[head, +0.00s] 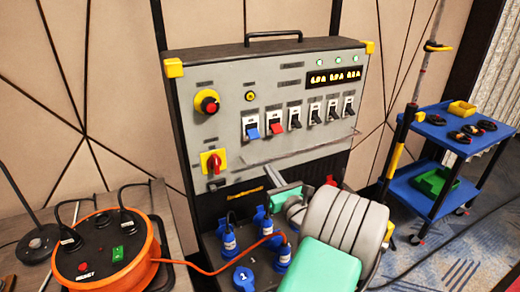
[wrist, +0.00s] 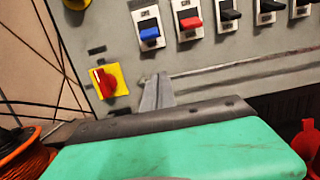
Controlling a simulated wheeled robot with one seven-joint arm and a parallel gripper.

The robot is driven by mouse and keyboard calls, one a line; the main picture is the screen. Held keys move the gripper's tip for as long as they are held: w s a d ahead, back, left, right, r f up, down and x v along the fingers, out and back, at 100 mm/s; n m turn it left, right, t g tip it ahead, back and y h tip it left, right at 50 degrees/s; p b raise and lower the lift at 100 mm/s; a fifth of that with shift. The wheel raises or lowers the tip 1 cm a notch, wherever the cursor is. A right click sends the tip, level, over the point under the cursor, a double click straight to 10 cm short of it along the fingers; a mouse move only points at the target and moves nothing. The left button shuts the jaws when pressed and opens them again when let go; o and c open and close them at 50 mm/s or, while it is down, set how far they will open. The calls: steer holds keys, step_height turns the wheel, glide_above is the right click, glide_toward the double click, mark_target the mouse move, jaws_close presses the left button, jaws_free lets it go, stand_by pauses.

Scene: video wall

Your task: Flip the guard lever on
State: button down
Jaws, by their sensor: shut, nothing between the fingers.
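The grey control panel (head: 222,126) carries a row of lever switches. A blue lever (head: 252,131) and a red lever (head: 277,129) stand at the left of the row, with several black levers (head: 314,116) to their right. No label is readable, so I cannot tell which is the guard lever. The wrist view also shows the blue lever (wrist: 150,33) and red lever (wrist: 191,23). My gripper (wrist: 157,88) is shut and empty, its tips below the blue switch and apart from it. In the head view my gripper (head: 271,173) is in front of the panel's lower part.
A red rotary knob on a yellow plate (head: 213,162) is left of my gripper. A red push button (head: 208,103) sits above it. A narrow rail (head: 312,151) crosses the panel below the switches. Blue plugs (head: 230,241) and an orange cable reel (head: 146,249) stand below.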

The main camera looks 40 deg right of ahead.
steer(key=p, duration=0.2)
glide_toward(252, 143)
steer(key=x, duration=0.5)
steer(key=shift+w+f, duration=0.15)
steer(key=shift+f, duration=0.2)
steer(key=shift+w+d+r+p, duration=0.25)
steer(key=shift+w+r+p, duration=0.05)
steer(key=shift+w+r, duration=0.15)
steer(key=s+r, duration=0.2)
steer(key=shift+a+r+p, duration=0.3)
steer(key=shift+p, duration=0.1)
steer(key=shift+r+p, duration=0.15)
steer(key=shift+p, duration=0.15)
steer(key=shift+r+p, duration=0.15)
steer(key=shift+p, duration=0.25)
steer(key=shift+s+g+y+p, duration=0.1)
steer(key=shift+g+y+p, duration=0.2)
steer(key=shift+p, duration=0.4)
